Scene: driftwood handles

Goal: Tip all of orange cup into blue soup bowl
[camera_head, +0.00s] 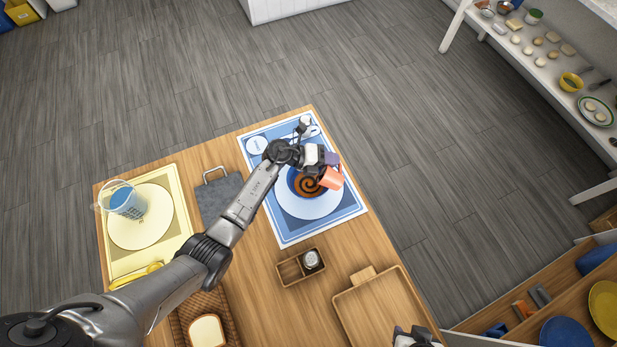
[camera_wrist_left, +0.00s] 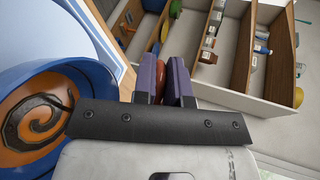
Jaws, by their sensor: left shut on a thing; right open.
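The blue soup bowl (camera_head: 294,184) sits on a white plate on the blue placemat, with a dark spiral on orange-brown inside. It also shows at the left of the left wrist view (camera_wrist_left: 18,75). The orange cup (camera_head: 332,179) is at the bowl's right side, above its rim, and looks tilted. My left gripper (camera_head: 329,160) is shut on the cup; a reddish-orange sliver of it shows between the purple fingers (camera_wrist_left: 164,82) in the left wrist view. The cup's inside is hidden. My right gripper (camera_head: 416,337) is open at the bottom edge, mostly cut off.
A clear pitcher (camera_head: 124,199) of blue stands on the left yellow placemat. A grey board (camera_head: 218,200), a divided wooden box (camera_head: 290,270) with a shaker, a wooden tray (camera_head: 378,312) and a bread basket (camera_head: 183,325) are on the table. The table's right edge is close to the bowl.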

